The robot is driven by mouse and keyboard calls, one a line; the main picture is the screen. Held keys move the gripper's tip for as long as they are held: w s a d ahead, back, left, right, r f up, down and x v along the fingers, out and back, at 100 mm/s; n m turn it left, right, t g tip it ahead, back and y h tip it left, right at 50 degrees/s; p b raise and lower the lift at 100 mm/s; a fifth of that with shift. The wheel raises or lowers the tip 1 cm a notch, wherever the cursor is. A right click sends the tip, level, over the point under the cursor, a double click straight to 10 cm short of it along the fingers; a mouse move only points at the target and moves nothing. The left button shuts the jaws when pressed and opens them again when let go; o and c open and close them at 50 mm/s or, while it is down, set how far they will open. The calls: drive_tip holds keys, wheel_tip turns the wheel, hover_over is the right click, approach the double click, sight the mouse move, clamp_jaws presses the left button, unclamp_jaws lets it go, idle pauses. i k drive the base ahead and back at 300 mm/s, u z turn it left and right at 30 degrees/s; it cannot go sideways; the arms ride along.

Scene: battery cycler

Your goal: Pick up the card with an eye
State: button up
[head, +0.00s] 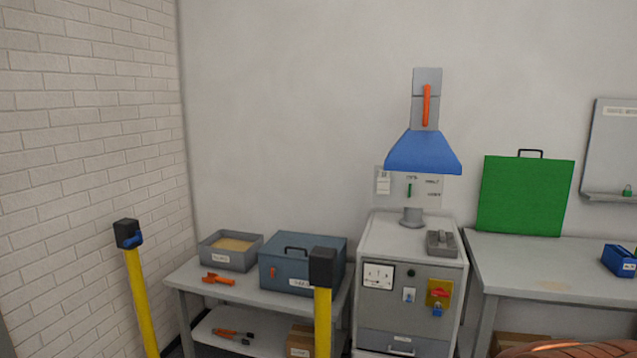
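No card with an eye on it can be made out in the head view. A small white tag (383,183) hangs on the grey panel behind the cabinet, but its marking is too small to read. My gripper is not in view.
A grey cabinet (372,325) with a meter, switches and a blue hood (423,153) above stands between two tables. The left table holds a sand-filled tray (229,262) and a blue-grey case (302,267). Yellow posts (142,305) stand in front. A green board (526,195) stands at right.

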sight(384, 186)
drive_tip(key=u, duration=0.8)
drive_tip(key=i, duration=1.15)
drive_tip(key=u, duration=0.5)
drive_tip(key=i, duration=1.4)
drive_tip(key=z, duration=1.3)
drive_tip(key=i, duration=0.95)
drive_tip(key=z, duration=0.9)
